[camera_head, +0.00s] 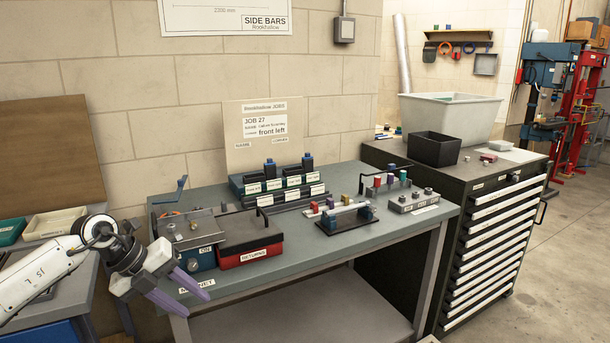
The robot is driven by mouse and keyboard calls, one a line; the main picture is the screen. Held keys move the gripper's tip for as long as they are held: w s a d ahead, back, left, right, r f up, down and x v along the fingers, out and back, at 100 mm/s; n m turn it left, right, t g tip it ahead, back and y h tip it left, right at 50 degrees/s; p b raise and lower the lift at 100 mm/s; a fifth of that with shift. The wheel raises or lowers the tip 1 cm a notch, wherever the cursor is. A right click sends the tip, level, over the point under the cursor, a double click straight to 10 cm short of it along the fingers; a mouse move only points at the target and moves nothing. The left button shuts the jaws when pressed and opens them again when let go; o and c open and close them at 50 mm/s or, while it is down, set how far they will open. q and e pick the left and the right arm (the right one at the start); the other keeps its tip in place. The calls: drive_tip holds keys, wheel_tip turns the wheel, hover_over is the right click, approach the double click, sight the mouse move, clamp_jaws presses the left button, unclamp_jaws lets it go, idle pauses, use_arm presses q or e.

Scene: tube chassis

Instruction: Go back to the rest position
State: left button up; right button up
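My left arm comes in from the left, and my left gripper (180,290) hangs off the front left corner of the grey workbench (335,249). Its two purple fingers are spread apart with nothing visible between them, so it is open. The fingertips are in front of the bench edge near a "MAGNET" label. My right arm and gripper are not in the picture.
On the bench stand a metal-topped box (187,230), a red "RETURNS" box (249,254), a green rack (280,180), a black fixture with a tube (346,216) and a grey block (411,202). A drawer cabinet (500,225) adjoins the right side. Open floor lies at far right.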

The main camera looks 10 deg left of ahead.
use_arm(q)
drive_tip(key=s+d+f+n+t+h, duration=0.1)
drive_tip(key=s+d+n+t+h, duration=0.15)
drive_tip(key=d, duration=0.55)
drive_tip(key=s+d+f+n+t+h, duration=0.15)
drive_tip(key=d+h, duration=0.25)
drive_tip(key=d, duration=0.5)
drive_tip(key=s+d+f+n+t+h, duration=0.1)
drive_tip(key=d+n+t+h, duration=0.15)
drive_tip(key=d, duration=0.55)
drive_tip(key=s+a+f+n+t+y, duration=0.1)
drive_tip(key=s+a+f+n+y, duration=0.2)
drive_tip(key=s+f+n+y, duration=0.35)
drive_tip(key=s+a+f+n+t+y, duration=0.1)
drive_tip(key=s+a+f+n+y, duration=0.15)
drive_tip(key=f+n, duration=0.65)
drive_tip(key=s+f+n+g+y, duration=0.2)
drive_tip(key=s+f+n+g, duration=0.2)
drive_tip(key=s+f, duration=0.4)
drive_tip(key=s+n, duration=0.1)
drive_tip(key=s, duration=0.4)
drive_tip(key=shift+s+d, duration=0.2)
drive_tip(key=shift+d, duration=0.05)
drive_tip(key=shift+c, duration=0.6)
